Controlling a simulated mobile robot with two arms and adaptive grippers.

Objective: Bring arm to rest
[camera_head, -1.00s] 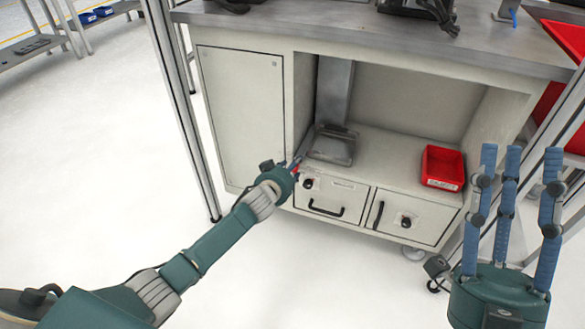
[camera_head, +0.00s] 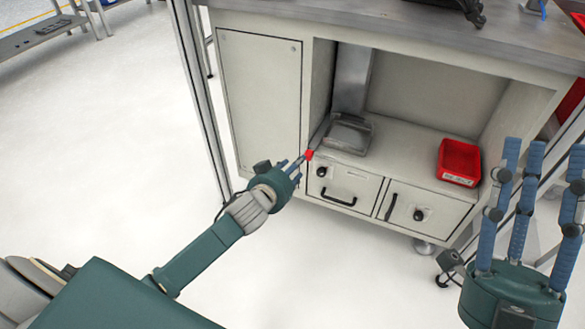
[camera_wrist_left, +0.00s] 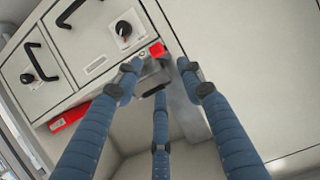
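My left gripper (camera_head: 294,171) reaches toward the cabinet's front with its fingers apart. A small red block (camera_head: 309,155) is just beyond its fingertips, at the left front edge of the lower shelf. In the left wrist view, my left gripper (camera_wrist_left: 159,70) shows three spread fingers, and the red block (camera_wrist_left: 157,49) lies past their tips, apart from them as far as I can tell. My right gripper (camera_head: 524,155) is at the right of the head view, fingers pointing up, spread and empty.
The cabinet (camera_head: 259,100) has two drawers with black handles and knobs under an open shelf. A grey metal part (camera_head: 346,135) and a red bin (camera_head: 459,162) stand on that shelf. A metal post (camera_head: 203,100) rises at its left.

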